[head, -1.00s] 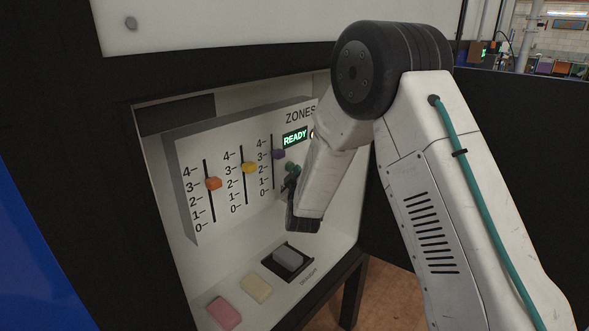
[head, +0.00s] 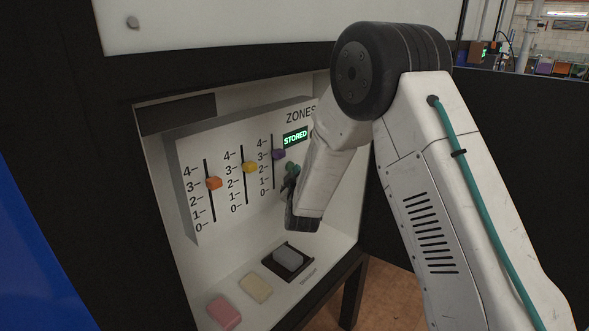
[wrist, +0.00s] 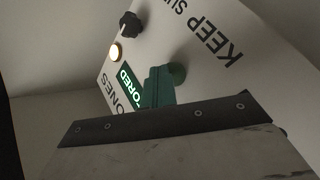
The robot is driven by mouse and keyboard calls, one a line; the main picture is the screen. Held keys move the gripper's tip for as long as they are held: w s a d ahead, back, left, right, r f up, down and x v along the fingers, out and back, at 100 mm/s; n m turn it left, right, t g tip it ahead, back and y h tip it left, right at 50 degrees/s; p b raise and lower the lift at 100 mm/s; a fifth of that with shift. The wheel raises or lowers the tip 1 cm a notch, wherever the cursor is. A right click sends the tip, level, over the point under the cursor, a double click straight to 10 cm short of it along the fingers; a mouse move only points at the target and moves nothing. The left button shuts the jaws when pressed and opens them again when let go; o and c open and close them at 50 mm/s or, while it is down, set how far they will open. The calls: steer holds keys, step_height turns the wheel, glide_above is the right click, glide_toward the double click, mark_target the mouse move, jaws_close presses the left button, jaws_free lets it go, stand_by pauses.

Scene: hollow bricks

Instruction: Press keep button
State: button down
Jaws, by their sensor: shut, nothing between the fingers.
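The panel (head: 222,150) carries a green round button (wrist: 178,73) beside lettering that begins "KEEP SU", seen in the wrist view. My gripper (wrist: 158,84) is shut and empty, its green fingers at the button, overlapping its edge in that view. I cannot tell whether they touch it. In the head view my gripper (head: 291,176) is at the panel's right side, partly hidden by my arm. The lit green display (head: 295,137) reads "STORED"; it also shows partly covered in the wrist view (wrist: 127,80).
Orange (head: 213,183), yellow (head: 249,167) and purple (head: 279,154) sliders stand left of my gripper. A black knob (wrist: 130,23) and lit lamp (wrist: 115,51) are on the panel. Below lie a grey block (head: 288,256) in a dark frame, a cream block (head: 256,288) and a pink block (head: 224,312).

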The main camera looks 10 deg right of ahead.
steer(key=shift+s+d, duration=0.45)
steer(key=shift+s, duration=0.2)
steer(key=s+d, duration=0.1)
steer(key=s, duration=0.1)
steer(key=s+d, duration=0.2)
stand_by(0.8)
